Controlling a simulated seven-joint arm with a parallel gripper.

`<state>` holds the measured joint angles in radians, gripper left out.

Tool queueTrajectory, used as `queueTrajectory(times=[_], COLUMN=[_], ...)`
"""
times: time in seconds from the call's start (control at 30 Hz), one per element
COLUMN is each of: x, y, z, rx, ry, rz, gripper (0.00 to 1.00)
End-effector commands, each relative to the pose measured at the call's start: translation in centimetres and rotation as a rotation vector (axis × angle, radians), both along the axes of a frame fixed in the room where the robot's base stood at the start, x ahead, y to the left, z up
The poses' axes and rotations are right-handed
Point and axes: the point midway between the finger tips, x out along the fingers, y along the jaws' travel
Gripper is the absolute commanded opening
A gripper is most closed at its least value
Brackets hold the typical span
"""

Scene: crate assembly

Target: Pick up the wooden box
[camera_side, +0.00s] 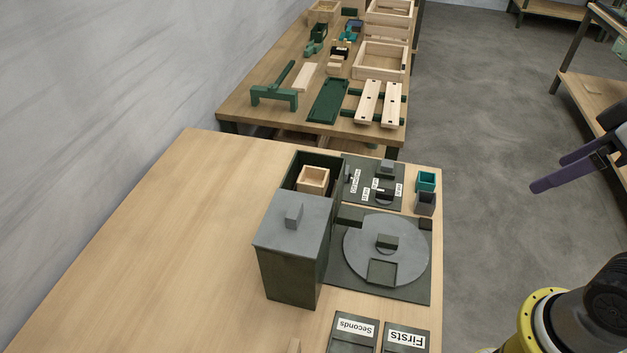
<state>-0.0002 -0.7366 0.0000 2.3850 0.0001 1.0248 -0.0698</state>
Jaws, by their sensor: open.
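A small open-topped wooden box (313,181) sits inside the rear compartment of a dark green bin (289,277) on the near table. Its lower part is hidden by the bin walls. My gripper (550,174), with two purple fingers, is at the right edge of the view, open and empty. It is over the floor side, well to the right of the box and apart from everything on the table.
A grey lid with a block handle (293,214) covers the bin's front part. A round grey plate (387,248) and labelled trays (405,338) lie nearby. The near table's left side (170,240) is clear. Larger wooden crates (378,75) stand on the far table.

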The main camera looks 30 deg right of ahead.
Motion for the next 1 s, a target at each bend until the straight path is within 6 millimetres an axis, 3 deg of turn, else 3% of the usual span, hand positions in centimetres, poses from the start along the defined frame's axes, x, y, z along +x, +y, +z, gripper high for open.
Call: queueTrajectory(times=[0.1,0.3,0.5,0.63,0.77,1.0], x=[2.5,8.2,15.2,19.6,23.6,28.6], y=[0.4,2.3,6.0,9.3,13.2,20.7], z=[4.1,9.6,12.5,12.6,11.2,5.6], rx=[-0.019,-0.049,-0.078,-0.096,-0.115,-0.144], ry=[0.019,0.089,0.170,0.225,0.281,0.370], rz=[0.060,0.194,0.341,0.432,0.518,0.641], gripper=[0.97,0.97,0.97,0.97,0.97,0.97])
